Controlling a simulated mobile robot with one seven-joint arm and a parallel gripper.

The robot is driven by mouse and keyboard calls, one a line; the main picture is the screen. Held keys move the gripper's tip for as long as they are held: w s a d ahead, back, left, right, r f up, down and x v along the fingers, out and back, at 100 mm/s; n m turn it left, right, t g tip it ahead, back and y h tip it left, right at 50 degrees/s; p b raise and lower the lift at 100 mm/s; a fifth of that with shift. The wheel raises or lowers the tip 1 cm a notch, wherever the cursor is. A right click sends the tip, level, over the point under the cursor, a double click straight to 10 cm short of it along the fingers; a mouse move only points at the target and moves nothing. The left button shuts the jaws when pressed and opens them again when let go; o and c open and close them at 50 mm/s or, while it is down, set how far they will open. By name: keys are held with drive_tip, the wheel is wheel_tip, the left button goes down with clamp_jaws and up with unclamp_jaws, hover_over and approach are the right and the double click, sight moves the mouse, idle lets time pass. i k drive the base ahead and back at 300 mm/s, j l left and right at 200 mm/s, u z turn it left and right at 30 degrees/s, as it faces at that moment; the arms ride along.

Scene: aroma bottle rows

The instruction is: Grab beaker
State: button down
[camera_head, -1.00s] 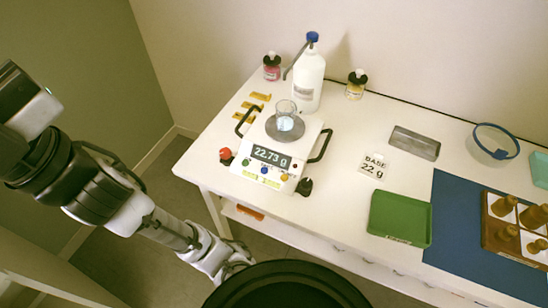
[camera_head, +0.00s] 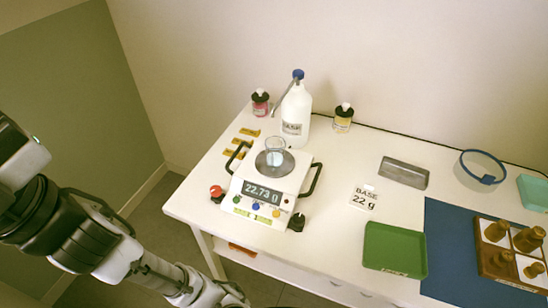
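A small clear glass beaker (camera_head: 275,147) with some pale liquid stands upright on the round grey pan (camera_head: 286,165) of a white scale (camera_head: 262,198). The scale has black side handles, and its display reads 22.73 g. My arm comes in from the left edge and runs down to the bottom of the view, away from the table and far from the beaker. My gripper is beyond the lower edge, so its fingers do not show.
A green tray (camera_head: 394,249), a grey tray (camera_head: 404,172) and a wooden box of brown bottles (camera_head: 497,262) lie right.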

sight(275, 146)
drive_tip(key=i+j, duration=0.2)
drive_tip(key=j, duration=0.2)
drive_tip(key=i+j, duration=0.45)
drive_tip(key=j, duration=0.3)
drive_tip(key=z, duration=0.05)
